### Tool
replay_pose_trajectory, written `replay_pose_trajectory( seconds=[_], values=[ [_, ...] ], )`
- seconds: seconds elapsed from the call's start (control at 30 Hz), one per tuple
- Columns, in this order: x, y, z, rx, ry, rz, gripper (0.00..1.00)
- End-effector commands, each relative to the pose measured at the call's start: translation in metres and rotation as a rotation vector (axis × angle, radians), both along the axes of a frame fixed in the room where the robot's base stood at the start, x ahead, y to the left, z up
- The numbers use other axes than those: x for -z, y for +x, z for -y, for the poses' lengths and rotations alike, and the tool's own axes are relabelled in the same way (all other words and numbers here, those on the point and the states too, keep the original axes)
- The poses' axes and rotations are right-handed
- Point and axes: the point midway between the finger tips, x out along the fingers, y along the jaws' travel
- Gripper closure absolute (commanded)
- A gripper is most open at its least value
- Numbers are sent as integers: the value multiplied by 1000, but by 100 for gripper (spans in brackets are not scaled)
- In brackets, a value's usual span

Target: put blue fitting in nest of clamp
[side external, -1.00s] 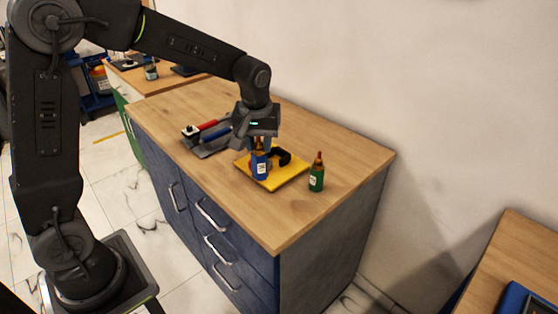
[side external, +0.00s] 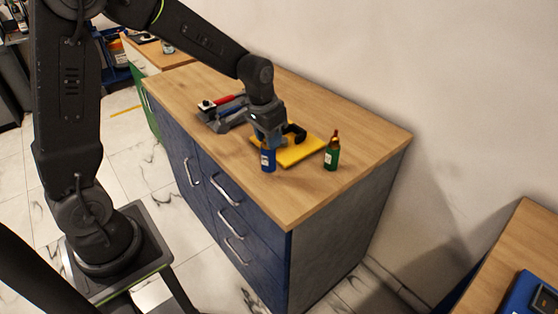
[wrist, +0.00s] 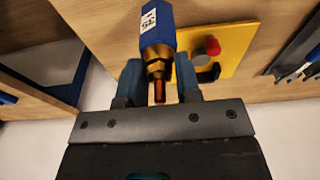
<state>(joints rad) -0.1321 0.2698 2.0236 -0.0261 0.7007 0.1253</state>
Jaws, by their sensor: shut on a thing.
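The blue fitting (side external: 268,161) has a hexagonal blue body with a white label and a brass neck with an orange tip. My gripper (wrist: 158,80) is shut on its brass neck, and the fitting hangs upright below the jaws, beside the yellow plate (side external: 300,152). I cannot tell whether its base touches the worktop. The black clamp (side external: 296,131) stands on the plate, just right of my gripper in the side view. In the wrist view the clamp (wrist: 207,73) shows with a red knob; its nest is not clearly visible.
A green fitting (side external: 332,153) with a brass and orange top stands on the worktop right of the plate. A grey rack (side external: 224,117) with red and blue-grey items lies behind left. The worktop's front edge is close to the blue fitting.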

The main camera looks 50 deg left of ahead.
Motion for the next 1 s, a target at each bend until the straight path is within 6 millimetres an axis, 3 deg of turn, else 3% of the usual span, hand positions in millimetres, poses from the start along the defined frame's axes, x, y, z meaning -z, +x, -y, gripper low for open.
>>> replay_pose_trajectory(
  seconds=[0.27, 0.77, 1.0],
  values=[
    [-11, 18, -18, -317, 1, 6, 100],
    [-44, 51, -72, -1209, 1, 5, 100],
    [-63, 63, -107, -1746, 1, 3, 100]
  ],
)
